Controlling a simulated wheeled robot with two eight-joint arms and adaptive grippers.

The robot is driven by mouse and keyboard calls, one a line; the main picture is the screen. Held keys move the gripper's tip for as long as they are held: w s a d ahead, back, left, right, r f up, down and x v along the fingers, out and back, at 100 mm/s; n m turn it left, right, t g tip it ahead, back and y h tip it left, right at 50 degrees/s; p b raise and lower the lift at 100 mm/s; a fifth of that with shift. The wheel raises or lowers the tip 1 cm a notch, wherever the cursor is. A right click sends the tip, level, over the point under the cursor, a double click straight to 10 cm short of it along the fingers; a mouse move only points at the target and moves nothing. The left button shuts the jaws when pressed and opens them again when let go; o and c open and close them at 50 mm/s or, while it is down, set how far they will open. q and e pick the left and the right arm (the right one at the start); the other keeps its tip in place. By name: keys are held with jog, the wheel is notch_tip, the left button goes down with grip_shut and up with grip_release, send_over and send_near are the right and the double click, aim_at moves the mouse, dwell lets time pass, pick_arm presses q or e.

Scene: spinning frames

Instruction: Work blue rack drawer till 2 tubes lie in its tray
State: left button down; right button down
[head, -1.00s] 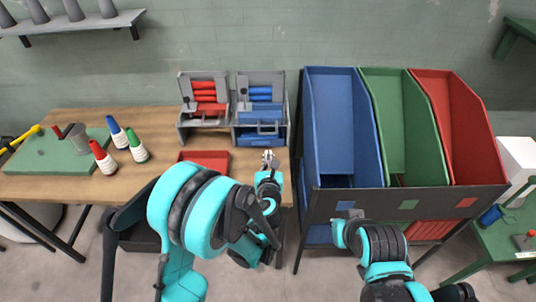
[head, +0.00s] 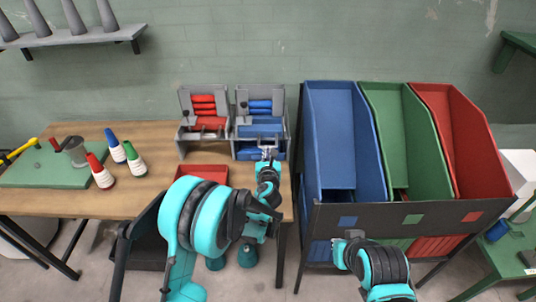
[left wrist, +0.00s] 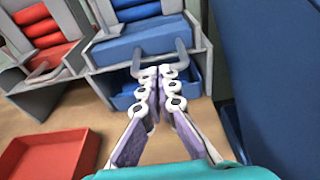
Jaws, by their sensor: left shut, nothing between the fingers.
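The blue rack (head: 244,97) stands at the table's back right, with several blue tubes (head: 260,107) stacked in its upper part. Its blue drawer (head: 258,130), with a grey handle, also shows in the left wrist view (left wrist: 130,42). Below it a blue tray (left wrist: 120,92) sits in the rack's lower opening; I see no tubes in its visible part, and my fingers hide some of it. My left gripper (head: 267,150) is shut and empty, its fingertips (left wrist: 159,72) at the handle (left wrist: 182,58); contact is unclear.
A red rack (head: 190,100) stands left of the blue one, with a red tray (head: 202,172) in front. Tall blue (head: 318,130), green (head: 385,125) and red (head: 435,120) bins stand close on the right.

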aim_at(268, 134)
pick_arm(q)
jog(key=w, duration=0.6)
jog(key=shift+w+f, duration=0.1)
jog(key=shift+r, duration=0.2)
pick_arm(e)
jog(key=shift+s+f, duration=0.1)
jog(key=shift+f, duration=0.15)
